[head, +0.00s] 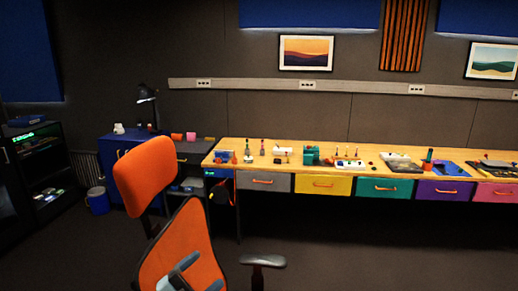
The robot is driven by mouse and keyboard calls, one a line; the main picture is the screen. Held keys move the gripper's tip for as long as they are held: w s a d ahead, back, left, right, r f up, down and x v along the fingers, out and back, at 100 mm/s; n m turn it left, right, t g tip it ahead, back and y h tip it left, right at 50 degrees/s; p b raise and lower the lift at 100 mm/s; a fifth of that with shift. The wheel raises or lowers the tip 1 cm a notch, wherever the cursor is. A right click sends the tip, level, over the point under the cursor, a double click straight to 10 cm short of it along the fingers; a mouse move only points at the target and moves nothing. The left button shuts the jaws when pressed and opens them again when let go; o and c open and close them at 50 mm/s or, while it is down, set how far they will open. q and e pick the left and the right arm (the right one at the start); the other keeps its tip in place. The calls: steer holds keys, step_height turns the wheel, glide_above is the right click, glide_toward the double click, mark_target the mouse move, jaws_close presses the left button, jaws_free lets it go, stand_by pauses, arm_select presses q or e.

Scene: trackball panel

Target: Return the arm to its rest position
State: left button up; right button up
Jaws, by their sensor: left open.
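My left gripper (208,268) shows at the bottom of the head view, left of centre. Its pale grey fingers are apart, with nothing between them that I can see. It appears in front of the orange seat of an office chair (183,237) and hides part of it. I cannot tell whether it touches the chair. The rest of the left arm is mostly out of the picture. My right gripper is not in view. I cannot make out a trackball panel at this distance.
A long wooden workbench (235,145) with coloured drawers and many small items stands beyond the chair. A blue cabinet (108,158), a blue bucket (98,201) and a dark shelf unit (42,165) stand at left. The floor (350,245) at lower right is clear.

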arm_select(q)
steer(key=s+a+f+n+g+y, duration=0.1)
steer(key=s+a+f+n+y, duration=0.2)
steer(key=s+f+n+y, duration=0.4)
steer(key=s+a+f+n+g+y, duration=0.2)
steer(key=s+a+f+n+y, duration=0.2)
steer(key=s+f+n+y, duration=0.3)
steer(key=s+f+n, duration=0.5)
steer(key=s+f, duration=0.6)
steer(key=f, duration=0.3)
steer(key=shift+a+f+y, duration=0.15)
steer(key=shift+f+y, duration=0.15)
steer(key=shift+w, duration=0.1)
